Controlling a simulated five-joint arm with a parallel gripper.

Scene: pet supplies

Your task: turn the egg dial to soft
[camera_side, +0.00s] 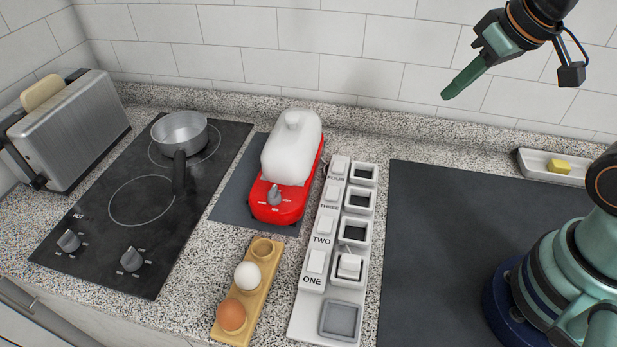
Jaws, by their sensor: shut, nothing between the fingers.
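The egg cooker (291,155) has a red base and a cloudy white lid. It stands on a dark mat between the hob and the switch panel. Its egg dial (274,195) is a small grey knob on the front of the red base, with tiny labels around it. The labels and the knob's exact setting are too small to read. My gripper (447,94) is shut and empty, high in the air at the upper right. It is well apart from the dial, to the right of and above the cooker.
A hob (120,230) with a saucepan (180,132) and two knobs lies left; a toaster (70,130) stands beyond. An egg holder (262,262) with two eggs is in front. A switch panel (318,300) lies right of the cooker. The dark mat (440,240) at right is clear.

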